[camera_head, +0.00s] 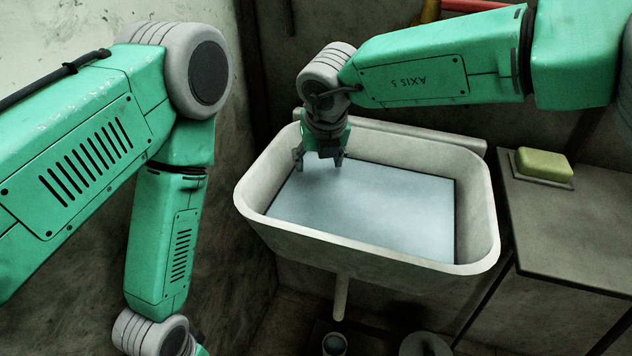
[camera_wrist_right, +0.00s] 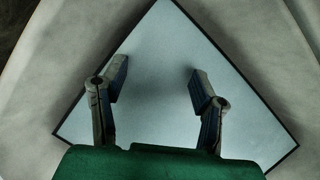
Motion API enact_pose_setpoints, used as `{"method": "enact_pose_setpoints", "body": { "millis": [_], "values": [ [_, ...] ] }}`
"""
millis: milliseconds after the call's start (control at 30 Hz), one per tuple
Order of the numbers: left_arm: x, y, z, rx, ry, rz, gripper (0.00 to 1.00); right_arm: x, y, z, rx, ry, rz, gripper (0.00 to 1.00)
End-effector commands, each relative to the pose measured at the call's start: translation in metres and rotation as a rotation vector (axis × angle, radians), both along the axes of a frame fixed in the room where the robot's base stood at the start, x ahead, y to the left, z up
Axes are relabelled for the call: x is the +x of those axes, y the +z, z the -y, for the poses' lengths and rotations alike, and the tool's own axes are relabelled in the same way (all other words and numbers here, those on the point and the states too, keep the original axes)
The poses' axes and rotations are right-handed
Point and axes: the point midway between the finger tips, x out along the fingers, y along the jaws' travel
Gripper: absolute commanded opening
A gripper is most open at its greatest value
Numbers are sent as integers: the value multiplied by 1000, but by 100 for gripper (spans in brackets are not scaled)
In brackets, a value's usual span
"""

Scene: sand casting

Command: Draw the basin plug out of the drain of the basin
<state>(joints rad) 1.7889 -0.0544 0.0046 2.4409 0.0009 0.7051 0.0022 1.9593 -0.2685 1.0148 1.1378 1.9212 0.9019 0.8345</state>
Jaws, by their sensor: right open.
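The white basin (camera_head: 367,260) holds a flat, pale blue-grey sheet of water (camera_head: 370,208). My right gripper (camera_head: 319,160) hangs down over the left back part of the basin, with its fingers apart and nothing between them. In the right wrist view the open fingers (camera_wrist_right: 152,85) stand over the water (camera_wrist_right: 155,50), near its dark edge. The basin's wall (camera_wrist_right: 240,25) also shows there. I cannot see the basin plug or the drain in either view. My left arm reaches down at the left, and its gripper is cut off at the bottom edge.
A green soap bar (camera_head: 544,164) lies on a small dish on the side table (camera_head: 570,230) right of the basin. A wall is close at the left.

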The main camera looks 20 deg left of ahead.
Motion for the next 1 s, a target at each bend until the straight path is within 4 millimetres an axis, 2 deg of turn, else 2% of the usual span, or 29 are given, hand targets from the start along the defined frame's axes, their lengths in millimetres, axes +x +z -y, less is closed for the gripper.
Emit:
{"method": "enact_pose_setpoints", "body": {
  "millis": [333,633,667,800,1000],
  "values": [
    [0,-21,0,0,0,0,42,11,-46,-11,-2,0,-2,55],
    [0,-21,0,0,0,1,42,14,-49,-10,0,1,0,55],
    [0,-21,0,0,0,1,42,14,-49,-10,0,1,0,51],
    [0,-21,0,0,0,1,42,14,-49,-10,-1,1,-1,2],
    [0,-21,0,0,0,1,42,14,-49,-12,-2,0,0,1]
  ]
}}
